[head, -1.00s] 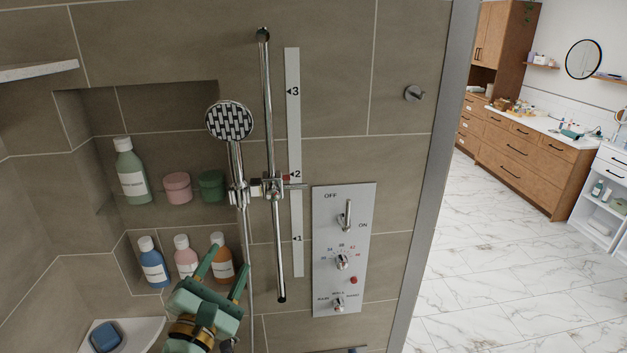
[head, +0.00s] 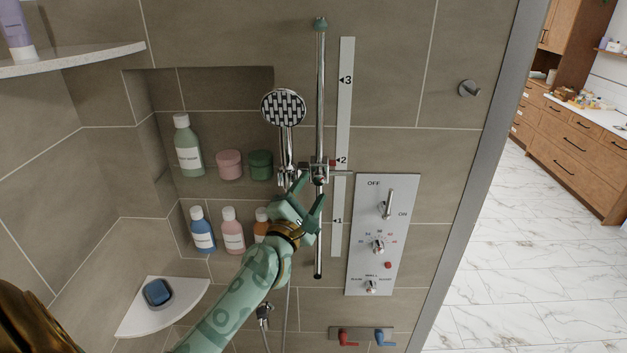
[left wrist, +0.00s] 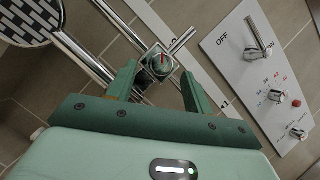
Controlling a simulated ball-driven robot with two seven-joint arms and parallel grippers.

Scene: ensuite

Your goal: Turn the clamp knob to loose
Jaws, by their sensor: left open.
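The clamp knob (left wrist: 161,63) is a small round knob with a red mark, on the chrome clamp of the vertical shower rail (head: 321,110). In the head view the clamp (head: 319,172) sits near mark 2, partly covered by my gripper. My left gripper (head: 312,189) is open just in front of and below the clamp. In the left wrist view its two fingers (left wrist: 160,78) stand either side of the knob, which shows between and slightly beyond the tips; I cannot tell whether they touch it. My right gripper is not in view.
The hand shower (head: 284,108) hangs left of the rail. A numbered scale strip (head: 342,210) and a control panel (head: 382,270) are to the right. Bottles and jars fill the niche at left. A corner shelf (head: 185,312) holds blue soap.

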